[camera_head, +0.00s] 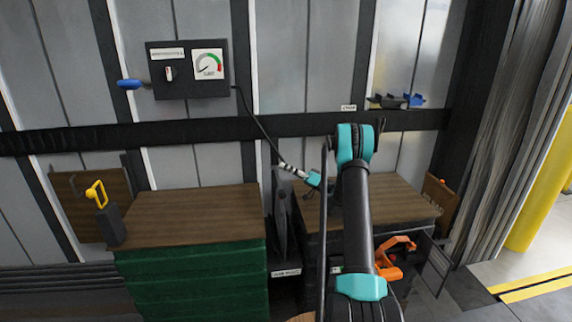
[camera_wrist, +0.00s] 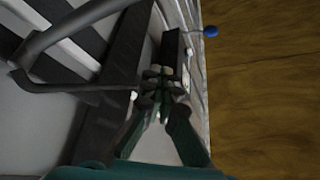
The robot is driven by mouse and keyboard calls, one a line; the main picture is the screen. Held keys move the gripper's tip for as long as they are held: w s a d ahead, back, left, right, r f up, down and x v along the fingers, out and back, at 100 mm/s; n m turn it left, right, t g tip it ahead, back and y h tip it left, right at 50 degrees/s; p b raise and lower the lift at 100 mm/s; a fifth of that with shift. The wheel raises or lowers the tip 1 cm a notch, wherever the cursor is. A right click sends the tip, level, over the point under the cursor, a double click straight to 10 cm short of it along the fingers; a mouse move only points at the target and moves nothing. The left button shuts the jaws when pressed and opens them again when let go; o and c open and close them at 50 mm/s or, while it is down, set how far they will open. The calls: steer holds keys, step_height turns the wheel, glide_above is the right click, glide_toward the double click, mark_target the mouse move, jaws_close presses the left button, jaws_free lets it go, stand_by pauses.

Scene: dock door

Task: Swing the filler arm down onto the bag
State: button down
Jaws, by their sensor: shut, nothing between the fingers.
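My gripper (camera_head: 285,167) is in front of the wall, above the gap between two wood-topped loads, pointing up and left. In the wrist view my gripper (camera_wrist: 160,92) has its dark fingers together, shut and empty. A thin black hose (camera_head: 261,132) runs from the gauge box (camera_head: 190,85) down to beside my fingertips. In the wrist view a dark bent tube (camera_wrist: 75,28) lies left of the fingers, and a branch of it ends near them. It may be the filler arm; contact cannot be told. A dark upright shape (camera_head: 283,215) in the gap is likely the bag, partly hidden.
The left load (camera_head: 190,212) has a green front. The right load (camera_head: 400,205) is partly behind my arm. A blue-ended lever (camera_head: 129,84) sticks out of the box. An orange tool (camera_head: 396,257) is low right; a yellow handle (camera_head: 97,193) is left. The left top is clear.

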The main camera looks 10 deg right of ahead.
steer(key=shift+s+f, duration=0.3)
steer(key=shift+f, duration=0.3)
steer(key=s+d, duration=0.2)
steer(key=d, duration=0.5)
steer(key=s+d+f, duration=0.1)
steer(key=s+d, duration=0.1)
steer(key=d, duration=0.5)
steer(key=shift+s, duration=0.4)
steer(key=shift+f, duration=0.1)
